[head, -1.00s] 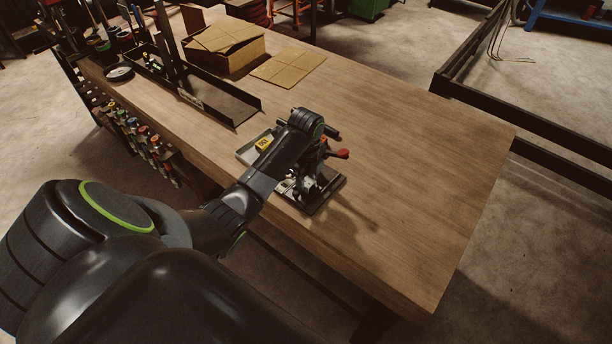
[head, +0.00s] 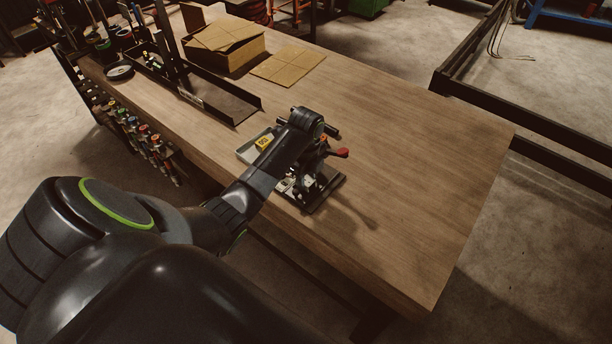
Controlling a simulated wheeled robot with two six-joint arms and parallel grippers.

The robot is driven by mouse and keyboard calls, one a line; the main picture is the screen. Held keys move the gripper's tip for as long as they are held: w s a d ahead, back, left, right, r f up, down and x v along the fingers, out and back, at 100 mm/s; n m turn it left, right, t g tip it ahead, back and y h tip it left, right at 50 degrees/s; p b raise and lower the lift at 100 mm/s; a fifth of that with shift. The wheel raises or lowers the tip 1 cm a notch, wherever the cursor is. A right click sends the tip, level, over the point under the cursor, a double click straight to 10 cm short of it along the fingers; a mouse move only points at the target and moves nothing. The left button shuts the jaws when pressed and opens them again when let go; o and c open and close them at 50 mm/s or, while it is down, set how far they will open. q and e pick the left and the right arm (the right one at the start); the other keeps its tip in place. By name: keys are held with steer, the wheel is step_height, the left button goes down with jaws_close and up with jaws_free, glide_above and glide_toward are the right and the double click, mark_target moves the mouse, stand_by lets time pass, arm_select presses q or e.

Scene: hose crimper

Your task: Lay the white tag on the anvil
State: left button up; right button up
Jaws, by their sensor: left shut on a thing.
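The hose crimper (head: 328,193) stands on a dark base plate near the front edge of the wooden bench, with a red-tipped lever (head: 342,153) at its right. My left arm reaches over it from the left. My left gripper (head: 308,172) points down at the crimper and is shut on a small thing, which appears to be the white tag. The tag itself is mostly hidden by my wrist and the crimper parts. The anvil cannot be made out clearly behind my arm. My right gripper is not in view.
A shallow pale tray (head: 245,152) with a yellow item (head: 264,142) lies just left of the crimper. A dark open bin (head: 232,100), a cardboard box (head: 228,50) and a flat cardboard piece (head: 288,68) are farther back. The bench's right side is clear.

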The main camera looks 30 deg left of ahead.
arm_select(q)
steer(key=shift+f, duration=0.3)
stand_by(0.7)
steer(key=shift+f, duration=0.25)
stand_by(0.8)
steer(key=o, duration=1)
steer(key=shift+w+f, duration=0.1)
steer(key=shift+f, duration=0.05)
